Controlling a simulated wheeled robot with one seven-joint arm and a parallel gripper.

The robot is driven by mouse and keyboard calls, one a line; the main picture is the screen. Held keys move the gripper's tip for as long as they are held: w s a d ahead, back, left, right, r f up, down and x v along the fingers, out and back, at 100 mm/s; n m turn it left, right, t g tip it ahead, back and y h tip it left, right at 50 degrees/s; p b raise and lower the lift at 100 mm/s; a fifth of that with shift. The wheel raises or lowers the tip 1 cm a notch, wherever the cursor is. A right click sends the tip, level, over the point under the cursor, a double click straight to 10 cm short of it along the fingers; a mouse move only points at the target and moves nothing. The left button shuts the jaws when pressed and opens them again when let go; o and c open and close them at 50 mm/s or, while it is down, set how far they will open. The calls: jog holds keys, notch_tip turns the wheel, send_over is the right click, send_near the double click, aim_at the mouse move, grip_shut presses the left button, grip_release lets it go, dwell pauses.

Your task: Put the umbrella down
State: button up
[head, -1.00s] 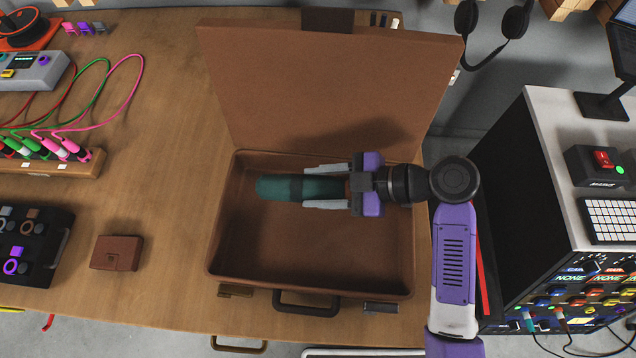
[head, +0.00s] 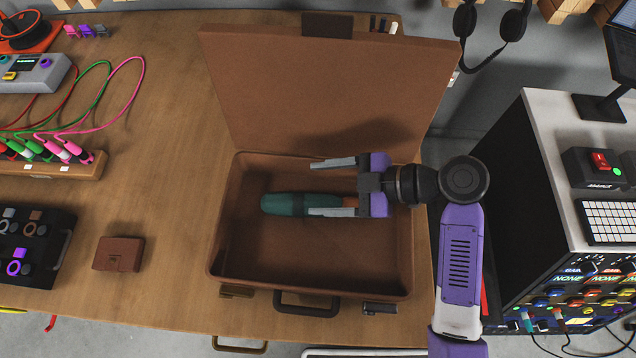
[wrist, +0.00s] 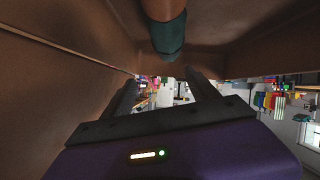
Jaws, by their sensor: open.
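The umbrella (head: 285,204) is dark green with an orange-brown handle end. It lies lengthwise in the open brown suitcase (head: 225,225), apparently on its floor. My gripper (head: 332,187) is open over the suitcase, with its fingers pointing left. The lower finger overlaps the umbrella in the head view, and the umbrella's right end is partly hidden by the gripper. In the wrist view the umbrella (wrist: 168,38) shows at the top centre, outside the gap between the fingers (wrist: 165,88). I cannot tell whether a finger touches it.
The suitcase lid (head: 310,90) stands raised behind. A brown wallet (head: 119,253) and a dark knob box (head: 30,240) lie on the table to the left. A rack of equipment (head: 550,190) stands at the right. Bare table lies left of the suitcase.

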jog(key=v, duration=1)
jog(key=shift+d+r, duration=0.2)
jog(key=shift+d, duration=0.1)
jog(key=shift+d, duration=0.1)
